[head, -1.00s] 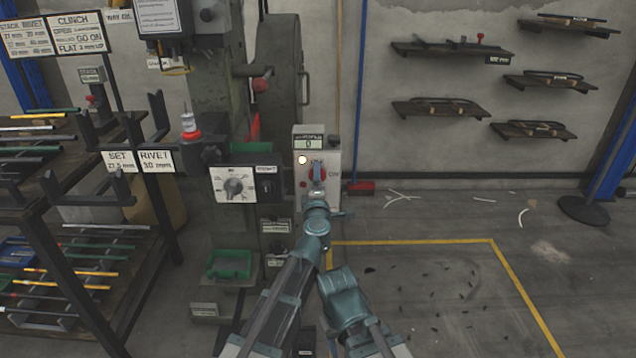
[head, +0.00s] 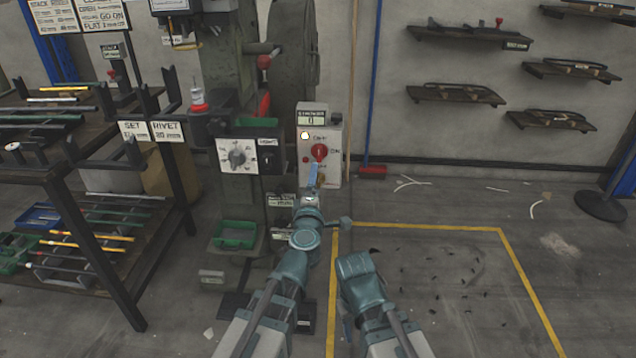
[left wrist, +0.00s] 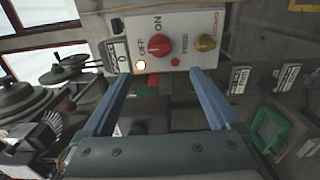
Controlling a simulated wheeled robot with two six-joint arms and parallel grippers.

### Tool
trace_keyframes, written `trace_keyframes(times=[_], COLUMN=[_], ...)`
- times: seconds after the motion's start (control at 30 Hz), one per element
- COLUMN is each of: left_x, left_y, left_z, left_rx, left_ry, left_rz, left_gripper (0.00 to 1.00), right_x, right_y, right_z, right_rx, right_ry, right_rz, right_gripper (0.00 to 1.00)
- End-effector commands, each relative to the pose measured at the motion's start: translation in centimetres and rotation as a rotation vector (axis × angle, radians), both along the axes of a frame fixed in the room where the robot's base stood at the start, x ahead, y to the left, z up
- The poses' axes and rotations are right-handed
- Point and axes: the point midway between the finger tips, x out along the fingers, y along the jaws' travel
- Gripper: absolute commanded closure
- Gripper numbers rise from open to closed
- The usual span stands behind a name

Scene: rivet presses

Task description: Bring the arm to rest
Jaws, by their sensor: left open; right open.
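My left gripper (head: 312,177) points at the control box (head: 334,135), just below its red ON/OFF knob (head: 319,152). My right arm is folded at the lower middle of the head view. Its gripper (head: 345,325) is mostly hidden; a bluish part shows beside the arm.
The box has a lit lamp (head: 304,135) and a display reading 0. A dial panel (head: 237,156) is left of it on the green press. A rack of rods (head: 75,205) stands at left. The yellow-outlined floor area (head: 430,228) at right is open.

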Motion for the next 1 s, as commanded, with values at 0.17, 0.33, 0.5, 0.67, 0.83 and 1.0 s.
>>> trace_keyframes(times=[0.17, 0.33, 0.5, 0.67, 0.83, 1.0], left_x=[0.0, -0.4, -2.7, -6.7, -11.6, -15.7], left_y=[-0.2, -2.7, -5.7, -4.8, -0.3, 4.3], left_z=[0.1, 0.1, -4.0, -11.0, -17.2, -20.3], left_rx=[0.016, 0.206, 0.551, 0.855, 1.074, 1.184], left_ry=[-0.003, -0.023, 0.053, 0.262, 0.551, 0.799], left_rz=[-0.017, -0.193, -0.5, -0.767, -0.967, -1.075], left_gripper=[0.05, 0.05, 0.05, 0.05, 0.05, 0.05], right_x=[0.0, 0.0, 0.0, 0.0, 0.0, 0.0], right_y=[0.0, 0.0, 0.0, 0.0, 0.0, 0.0], right_z=[0.0, 0.0, 0.0, 0.0, 0.0, 0.0], right_rx=[0.0, 0.0, 0.0, 0.0, 0.0, 0.0], right_ry=[0.0, 0.0, 0.0, 0.0, 0.0, 0.0], right_rz=[0.0, 0.0, 0.0, 0.0, 0.0, 0.0], right_gripper=[0.5, 0.5, 0.5, 0.5, 0.5, 0.5])
